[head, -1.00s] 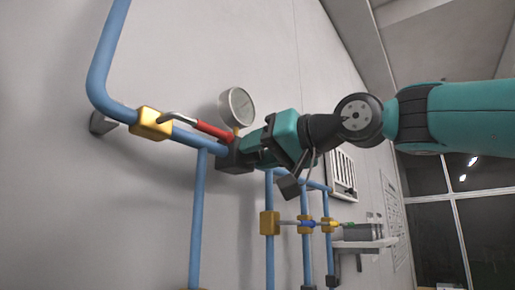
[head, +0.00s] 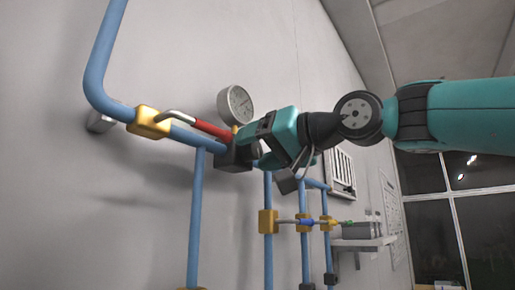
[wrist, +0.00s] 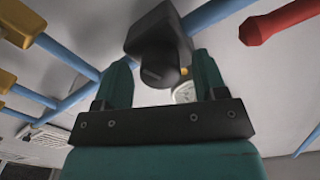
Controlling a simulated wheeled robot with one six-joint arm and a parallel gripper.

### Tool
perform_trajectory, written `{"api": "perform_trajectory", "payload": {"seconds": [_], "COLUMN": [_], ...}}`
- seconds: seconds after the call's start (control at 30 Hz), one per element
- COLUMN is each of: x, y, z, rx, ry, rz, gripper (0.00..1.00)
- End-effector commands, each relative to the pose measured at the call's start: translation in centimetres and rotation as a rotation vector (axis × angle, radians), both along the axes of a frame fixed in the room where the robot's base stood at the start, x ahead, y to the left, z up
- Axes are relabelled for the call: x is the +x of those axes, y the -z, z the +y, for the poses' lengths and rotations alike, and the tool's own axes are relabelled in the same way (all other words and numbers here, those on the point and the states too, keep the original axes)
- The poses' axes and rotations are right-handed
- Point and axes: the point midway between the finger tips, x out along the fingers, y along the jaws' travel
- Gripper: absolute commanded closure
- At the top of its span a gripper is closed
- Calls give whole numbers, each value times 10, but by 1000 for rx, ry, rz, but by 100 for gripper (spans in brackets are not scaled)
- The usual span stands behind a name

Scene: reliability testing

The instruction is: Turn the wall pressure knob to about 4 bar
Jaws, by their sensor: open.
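The pressure knob (wrist: 160,70) is dark grey and round, on a dark block (wrist: 155,32) on the blue pipe. In the wrist view it lies between the two teal fingers of my gripper (wrist: 163,75), which is open around it; contact is not clear. In the head view the block (head: 233,157) shows at the tip of my gripper (head: 256,147), and the knob is mostly hidden. The round pressure gauge (head: 237,104) is just above on the wall. It is partly hidden behind the gripper in the wrist view (wrist: 185,93). Its reading is too small to tell.
A red valve lever (head: 207,127) on a yellow fitting (head: 148,121) reaches close to the block. Blue pipes with yellow valves (head: 268,222) run below. A small shelf (head: 362,243) and a vent (head: 342,170) are to the right. The wall at left is bare.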

Motion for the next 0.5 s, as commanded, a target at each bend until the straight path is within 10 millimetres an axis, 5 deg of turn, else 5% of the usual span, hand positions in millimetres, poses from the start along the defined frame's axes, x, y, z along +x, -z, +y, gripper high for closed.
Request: {"api": "perform_trajectory", "payload": {"seconds": [0.27, 0.5], "x": [-1, -22], "y": [1, 3], "z": [-1, -29], "rx": [-1, -1], "ry": [-1, 5], "rz": [1, -2], "gripper": [35, 35]}}
